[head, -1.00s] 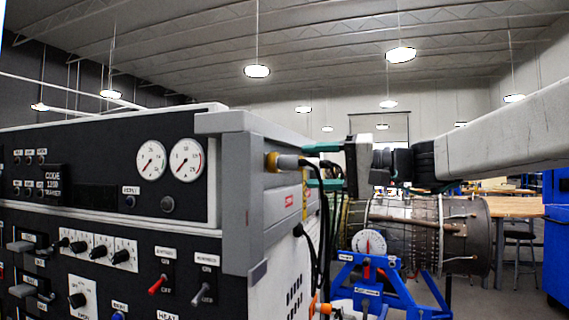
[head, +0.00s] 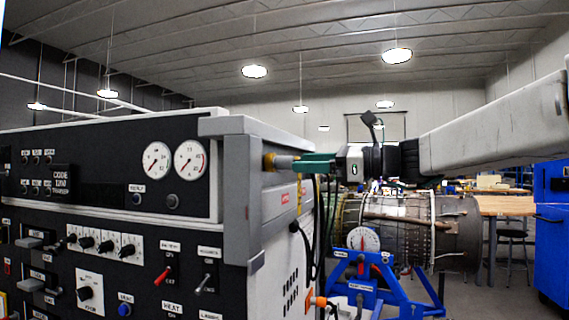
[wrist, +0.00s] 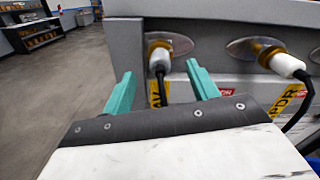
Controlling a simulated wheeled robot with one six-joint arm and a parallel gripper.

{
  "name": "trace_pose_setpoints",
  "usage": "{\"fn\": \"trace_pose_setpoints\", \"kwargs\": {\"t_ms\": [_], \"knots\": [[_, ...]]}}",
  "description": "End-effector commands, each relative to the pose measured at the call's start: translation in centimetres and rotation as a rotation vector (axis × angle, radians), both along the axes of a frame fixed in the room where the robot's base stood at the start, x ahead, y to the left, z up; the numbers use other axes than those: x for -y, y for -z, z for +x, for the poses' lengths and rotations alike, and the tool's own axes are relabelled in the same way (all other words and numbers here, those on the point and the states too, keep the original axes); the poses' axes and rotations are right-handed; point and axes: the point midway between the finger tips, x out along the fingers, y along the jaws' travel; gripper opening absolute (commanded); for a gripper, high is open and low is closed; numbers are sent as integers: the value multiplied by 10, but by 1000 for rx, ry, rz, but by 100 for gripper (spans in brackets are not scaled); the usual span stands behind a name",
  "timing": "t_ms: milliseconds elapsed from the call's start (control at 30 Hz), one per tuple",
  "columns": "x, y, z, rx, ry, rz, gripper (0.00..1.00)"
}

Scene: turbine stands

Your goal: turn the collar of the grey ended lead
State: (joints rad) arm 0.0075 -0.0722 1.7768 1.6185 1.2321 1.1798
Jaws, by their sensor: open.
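My gripper (wrist: 160,70) is open, its two teal fingers apart on either side of a lead end in the wrist view. That lead has a pale grey end (wrist: 159,62) with a brass collar (wrist: 158,44) behind it, seated in an oval plate on the grey cabinet. Its black cable hangs down between the fingers. I cannot tell whether the fingers touch it. A second lead with a white end (wrist: 287,65) and brass collar (wrist: 266,51) is right of the right finger. In the head view my gripper (head: 303,164) meets the grey end (head: 284,162) at the cabinet's side.
The cabinet (head: 235,189) has gauges and switches on its front. Yellow labels (wrist: 289,100) and black cables are close below the sockets. A turbine (head: 410,225) on a blue stand (head: 375,290) is behind. Open floor (wrist: 62,95) lies left in the wrist view.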

Motion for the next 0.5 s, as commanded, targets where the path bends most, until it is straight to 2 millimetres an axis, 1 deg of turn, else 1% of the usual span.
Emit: {"fn": "trace_pose_setpoints", "kwargs": {"t_ms": [33, 233, 400, 500], "knots": [[-9, 0, 3, 0, -3, -1, 59], [-40, 0, 14, 1, -3, -1, 59], [-55, 0, 19, 3, -2, -1, 59], [-58, 0, 20, 3, -2, -1, 59]]}}
